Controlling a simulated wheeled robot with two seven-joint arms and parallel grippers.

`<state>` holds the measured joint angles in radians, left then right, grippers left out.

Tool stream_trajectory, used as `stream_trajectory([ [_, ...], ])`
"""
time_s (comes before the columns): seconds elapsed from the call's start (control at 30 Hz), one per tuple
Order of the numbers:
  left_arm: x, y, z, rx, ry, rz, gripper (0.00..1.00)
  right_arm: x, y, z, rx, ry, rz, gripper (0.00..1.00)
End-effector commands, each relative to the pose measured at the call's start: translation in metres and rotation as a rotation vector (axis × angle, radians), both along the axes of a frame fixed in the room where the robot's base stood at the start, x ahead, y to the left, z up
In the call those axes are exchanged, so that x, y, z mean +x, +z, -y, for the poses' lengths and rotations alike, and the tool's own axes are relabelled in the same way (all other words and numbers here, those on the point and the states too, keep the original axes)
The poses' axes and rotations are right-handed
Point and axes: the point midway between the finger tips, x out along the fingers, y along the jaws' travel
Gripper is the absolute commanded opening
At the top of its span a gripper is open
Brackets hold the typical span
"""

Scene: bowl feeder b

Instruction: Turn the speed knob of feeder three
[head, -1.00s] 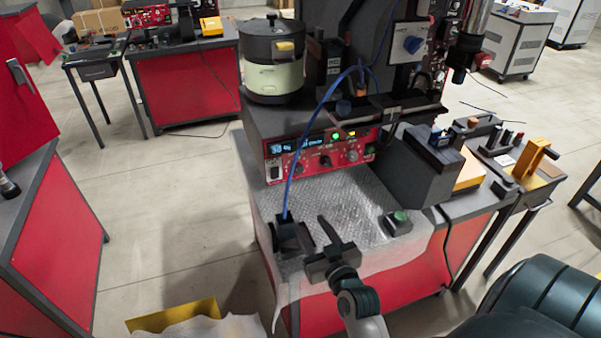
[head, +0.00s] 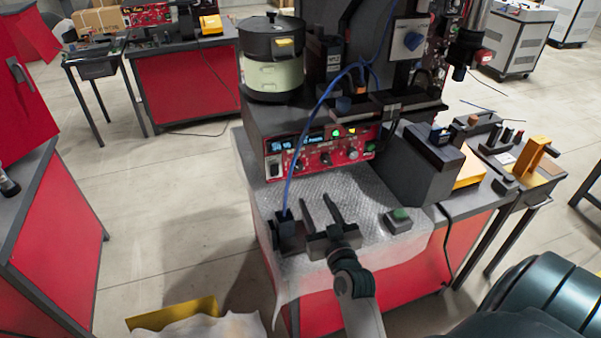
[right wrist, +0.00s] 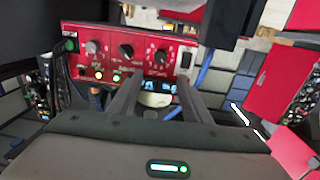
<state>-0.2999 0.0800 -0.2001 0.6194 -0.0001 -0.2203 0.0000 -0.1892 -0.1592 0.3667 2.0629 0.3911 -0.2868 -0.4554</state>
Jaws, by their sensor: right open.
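The feeder's red control panel (head: 320,152) is on the front of the dark base under the bowl. It carries a lit display (head: 296,145), small lights and several round knobs, among them a right-hand knob (head: 352,155) and a middle knob (head: 326,159). The labels are too small to tell which is for speed. The panel appears upside down in the right wrist view (right wrist: 110,68). My right gripper (head: 320,202) is open and empty in front of the panel, above the mat, fingers pointing toward it. Its fingers also show in the right wrist view (right wrist: 159,80). My left gripper is not seen.
A cylindrical bowl feeder (head: 273,65) stands on the base. A blue cable (head: 310,125) hangs across the panel's left part to a dark block (head: 287,232). A green-button box (head: 398,219) sits on the silvery mat (head: 368,195). A dark box (head: 425,165) stands right of the panel.

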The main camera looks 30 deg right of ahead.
Motion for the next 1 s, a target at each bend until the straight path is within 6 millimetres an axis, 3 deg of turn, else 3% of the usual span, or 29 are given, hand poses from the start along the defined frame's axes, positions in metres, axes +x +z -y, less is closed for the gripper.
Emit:
stream_trajectory([
  [0.7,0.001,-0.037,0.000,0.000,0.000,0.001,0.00,0.108,-0.002,0.031,0.001,0.000,0.002,0.44],
  [1.0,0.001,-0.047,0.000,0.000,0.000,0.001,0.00,0.135,-0.001,0.039,0.000,0.000,0.001,0.44],
])
